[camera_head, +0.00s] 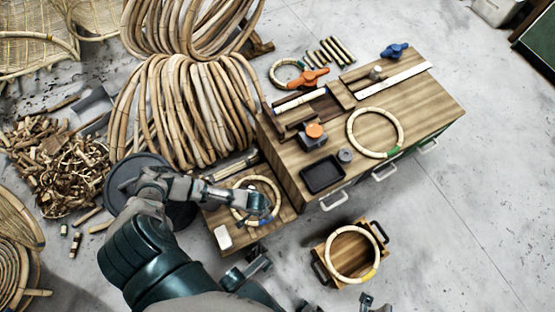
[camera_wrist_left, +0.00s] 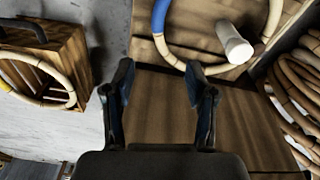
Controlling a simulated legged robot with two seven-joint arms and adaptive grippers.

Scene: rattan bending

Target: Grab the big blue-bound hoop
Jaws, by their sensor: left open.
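The big blue-bound hoop (camera_head: 236,211) is a pale rattan ring lying on a low wooden board (camera_head: 285,208). In the left wrist view its blue binding (camera_wrist_left: 160,15) shows at the top, and the ring runs out of the picture there. My left gripper (camera_head: 265,212) is over the hoop's right side in the head view and hides part of it. In the left wrist view the left gripper (camera_wrist_left: 158,85) is open and empty, with bare board between its fingers and the hoop beyond them. At the head view's bottom edge, dark tips may be my right gripper (camera_head: 376,304); their state is unclear.
The workbench (camera_head: 430,95) holds a green-bound hoop (camera_head: 375,132). A wooden crate (camera_head: 322,262) holds a yellow-bound hoop (camera_head: 332,273). Rattan coils (camera_head: 185,105) stand behind the board.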

